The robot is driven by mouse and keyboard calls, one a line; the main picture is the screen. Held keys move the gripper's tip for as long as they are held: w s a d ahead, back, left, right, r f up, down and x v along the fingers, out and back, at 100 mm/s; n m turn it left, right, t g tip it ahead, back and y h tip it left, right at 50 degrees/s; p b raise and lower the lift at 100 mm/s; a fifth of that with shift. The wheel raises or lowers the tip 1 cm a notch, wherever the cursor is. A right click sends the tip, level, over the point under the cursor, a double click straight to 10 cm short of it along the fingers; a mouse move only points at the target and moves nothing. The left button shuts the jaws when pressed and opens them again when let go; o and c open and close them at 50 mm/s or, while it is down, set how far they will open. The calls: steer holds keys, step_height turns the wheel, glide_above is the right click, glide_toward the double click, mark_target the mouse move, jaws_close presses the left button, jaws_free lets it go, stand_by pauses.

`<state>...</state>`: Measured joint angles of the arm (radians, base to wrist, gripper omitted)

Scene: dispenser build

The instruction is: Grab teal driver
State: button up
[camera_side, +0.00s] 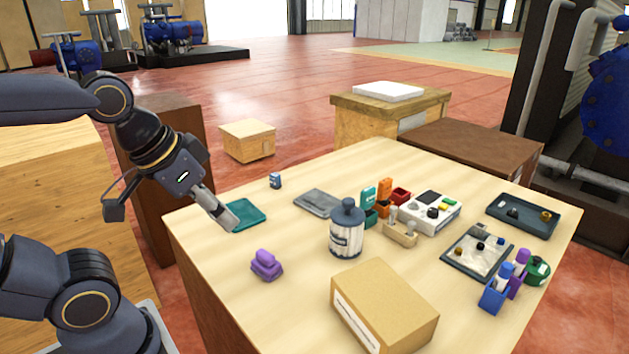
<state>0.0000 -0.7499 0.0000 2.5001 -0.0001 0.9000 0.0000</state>
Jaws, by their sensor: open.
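My gripper (229,218) is open and reaches over the left part of the table, pointing down and to the right. Its fingertips are at or just above a flat teal piece (252,214); I cannot tell whether they touch. The fingers cover the left part of this piece. A small upright teal piece (368,197) stands farther right, in or behind a dark green bin (370,217), apart from my gripper. At this size I cannot tell which teal piece is the driver.
The wooden table (225,282) also holds a grey-lidded bottle (346,232), a cardboard box (384,304), a purple object (266,264), a grey flat piece (316,203) and a small blue container (275,181). Bins and dark trays (523,215) crowd the right.

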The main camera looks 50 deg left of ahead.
steer(key=w+r+t, duration=0.1)
steer(key=w+r, duration=1.1)
steer(key=w, duration=0.2)
steer(key=g, duration=0.1)
glide_above(370, 199)
steer(key=s, duration=0.6)
step_height(370, 199, down, 7)
steer(key=shift+g, duration=0.6)
steer(key=x, duration=1.6)
steer(key=shift+s+a+f, duration=0.15)
steer(key=shift+s+a, duration=0.05)
steer(key=shift+a, duration=0.1)
steer(key=x, duration=0.6)
steer(key=shift+s+a+f, duration=0.1)
steer(key=shift+s+a, duration=0.05)
steer(key=shift+s, duration=0.15)
jaws_close()
